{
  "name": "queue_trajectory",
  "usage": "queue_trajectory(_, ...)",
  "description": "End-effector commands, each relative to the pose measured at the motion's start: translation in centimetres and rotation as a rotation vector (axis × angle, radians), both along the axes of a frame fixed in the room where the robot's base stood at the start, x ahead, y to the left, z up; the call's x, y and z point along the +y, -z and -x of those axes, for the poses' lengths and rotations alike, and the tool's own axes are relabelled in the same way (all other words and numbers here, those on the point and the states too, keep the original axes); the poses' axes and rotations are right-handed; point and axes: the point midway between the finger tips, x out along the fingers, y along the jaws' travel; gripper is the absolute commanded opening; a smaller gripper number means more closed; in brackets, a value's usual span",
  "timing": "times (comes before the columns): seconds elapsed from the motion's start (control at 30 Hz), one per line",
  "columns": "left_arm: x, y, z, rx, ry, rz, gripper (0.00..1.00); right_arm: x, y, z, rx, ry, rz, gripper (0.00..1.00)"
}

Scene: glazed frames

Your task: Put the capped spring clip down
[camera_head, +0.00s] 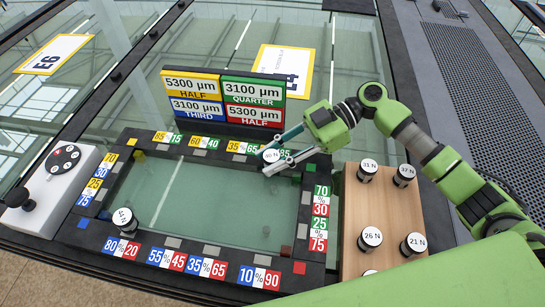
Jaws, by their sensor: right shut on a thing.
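My right gripper (267,162) reaches in from the right and is shut on a capped spring clip. The clip's white round cap (271,156), which seems to read 40 N, shows between the finger ends. It is over the upper right part of the dark rectangular frame (177,243), near the 65 and 85 labels. The fingers hide its lower part, and I cannot tell whether it touches the frame. Another capped clip marked 44 N (124,217) stands at the frame's left side. My left gripper is not in view.
A wooden board (383,207) at the right holds several capped clips, including 31 N (368,167) and 26 N (371,237). A sign block (224,99) stands behind the frame. A control box (60,180) is at the left. The glass inside the frame is mostly clear.

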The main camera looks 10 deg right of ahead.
Motion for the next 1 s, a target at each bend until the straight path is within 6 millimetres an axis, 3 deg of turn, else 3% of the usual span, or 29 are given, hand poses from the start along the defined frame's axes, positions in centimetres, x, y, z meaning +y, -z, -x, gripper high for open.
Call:
queue_trajectory(0.03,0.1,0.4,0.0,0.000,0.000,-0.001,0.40,0.0,0.9,0.2,0.006,-0.002,0.009,0.05)
queue_trajectory(0.4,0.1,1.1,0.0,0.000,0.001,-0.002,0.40,-0.1,1.9,0.4,0.015,-0.005,0.016,0.00)
queue_trajectory(0.43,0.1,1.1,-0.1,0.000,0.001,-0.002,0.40,-0.1,1.9,0.4,0.015,-0.006,0.017,0.31)
queue_trajectory(0.5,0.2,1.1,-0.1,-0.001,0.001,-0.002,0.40,-0.1,1.9,0.4,0.015,-0.005,0.016,0.43)
queue_trajectory(1.0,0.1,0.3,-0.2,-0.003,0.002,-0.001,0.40,-0.1,0.8,0.1,0.006,-0.001,0.011,0.43)
